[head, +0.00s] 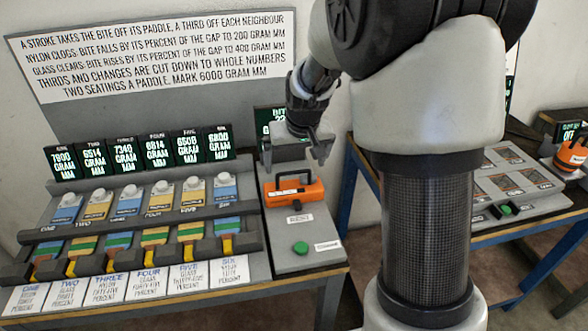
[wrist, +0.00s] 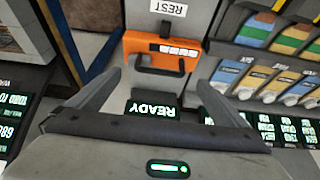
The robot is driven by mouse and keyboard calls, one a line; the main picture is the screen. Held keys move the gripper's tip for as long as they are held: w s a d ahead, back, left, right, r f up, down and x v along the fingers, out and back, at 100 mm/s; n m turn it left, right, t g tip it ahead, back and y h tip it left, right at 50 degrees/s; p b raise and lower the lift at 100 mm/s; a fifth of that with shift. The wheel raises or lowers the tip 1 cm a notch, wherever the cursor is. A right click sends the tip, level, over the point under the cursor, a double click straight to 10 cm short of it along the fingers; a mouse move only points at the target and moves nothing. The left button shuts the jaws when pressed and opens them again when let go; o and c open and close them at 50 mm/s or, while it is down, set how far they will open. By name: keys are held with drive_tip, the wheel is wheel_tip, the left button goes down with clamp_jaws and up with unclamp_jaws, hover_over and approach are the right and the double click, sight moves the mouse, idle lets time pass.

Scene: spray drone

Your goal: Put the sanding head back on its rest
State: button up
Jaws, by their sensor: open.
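The orange sanding head (head: 312,194), with a dark loop handle on top, sits on the grey stand (head: 290,262) just behind the REST label. It also shows in the wrist view (wrist: 141,45), level beside the same label, with its handle toward me. My gripper (head: 293,165) is open and empty, above and behind the sanding head. In the wrist view its two fingers (wrist: 160,82) are spread wide, with the handle beyond and between their tips and apart from them. The rest under the sanding head is mostly hidden by it.
A green button (head: 300,248) is at the stand's front. Several paddles in a rack (head: 130,235) with number displays stand left. A READY screen (wrist: 153,109) lies below the gripper. Another orange tool (head: 572,152) is on the right table, beside a grey panel (head: 515,190).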

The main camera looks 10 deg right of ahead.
drive_tip(key=s+r, duration=1.2)
drive_tip(key=s, duration=0.1)
drive_tip(key=s+r+t, duration=0.1)
drive_tip(key=s, duration=1.4)
drive_tip(key=shift+s+r, duration=0.2)
drive_tip(key=shift+r, duration=0.15)
wheel_tip(320, 180, up, 8)
drive_tip(key=p, duration=0.8)
drive_tip(key=shift+r+p, duration=0.25)
drive_tip(key=shift+p, duration=0.15)
